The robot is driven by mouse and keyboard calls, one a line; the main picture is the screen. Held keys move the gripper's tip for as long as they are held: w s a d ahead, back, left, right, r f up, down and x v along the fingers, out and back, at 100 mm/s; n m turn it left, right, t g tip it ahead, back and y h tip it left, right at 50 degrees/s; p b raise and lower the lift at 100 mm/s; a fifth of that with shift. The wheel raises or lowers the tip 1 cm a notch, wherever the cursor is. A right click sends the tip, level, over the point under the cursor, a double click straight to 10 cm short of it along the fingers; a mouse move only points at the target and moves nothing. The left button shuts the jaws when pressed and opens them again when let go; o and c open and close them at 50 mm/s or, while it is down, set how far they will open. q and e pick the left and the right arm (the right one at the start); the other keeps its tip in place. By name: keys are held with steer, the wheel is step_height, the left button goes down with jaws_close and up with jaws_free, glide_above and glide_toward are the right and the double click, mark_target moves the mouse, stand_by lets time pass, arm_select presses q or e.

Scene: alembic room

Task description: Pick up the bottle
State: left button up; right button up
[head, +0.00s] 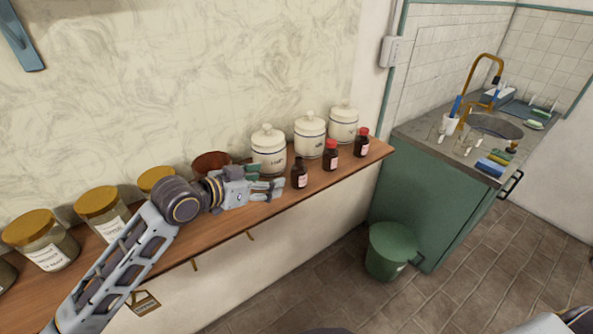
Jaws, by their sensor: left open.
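Three small dark bottles with pale labels stand upright on the wooden shelf (215,219). The nearest bottle (299,174) has a dark top. The middle bottle (331,155) and the far bottle (362,142) have red caps. My left gripper (279,182) is open over the shelf, its fingertips pointing right, just left of the nearest bottle. It looks empty, and I cannot tell whether a fingertip touches that bottle. My right gripper is not in view.
Three white lidded canisters (268,150) stand behind the bottles against the wall. A brown bowl (210,162) and jars with yellow lids (101,211) stand further left. A green bin (389,251) is on the floor below, near a sink counter (440,140).

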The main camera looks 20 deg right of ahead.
mark_target(292, 174)
arm_select(q)
steer(key=shift+w+d+f, duration=0.15)
steer(key=shift+d, duration=0.2)
steer(key=shift+w+d+f, duration=0.1)
steer(key=shift+w+d, duration=0.05)
steer(key=shift+d, duration=0.15)
steer(key=x, duration=0.4)
steer(key=shift+d+p, duration=0.15)
steer(key=shift+p, duration=0.15)
steer(key=shift+x, duration=0.8)
steer(key=shift+w+d+f, duration=0.2)
steer(key=shift+w+d, duration=0.1)
steer(key=shift+d, duration=0.1)
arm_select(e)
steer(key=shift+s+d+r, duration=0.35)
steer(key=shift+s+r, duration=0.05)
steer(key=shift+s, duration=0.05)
arm_select(q)
steer(key=shift+f, duration=0.1)
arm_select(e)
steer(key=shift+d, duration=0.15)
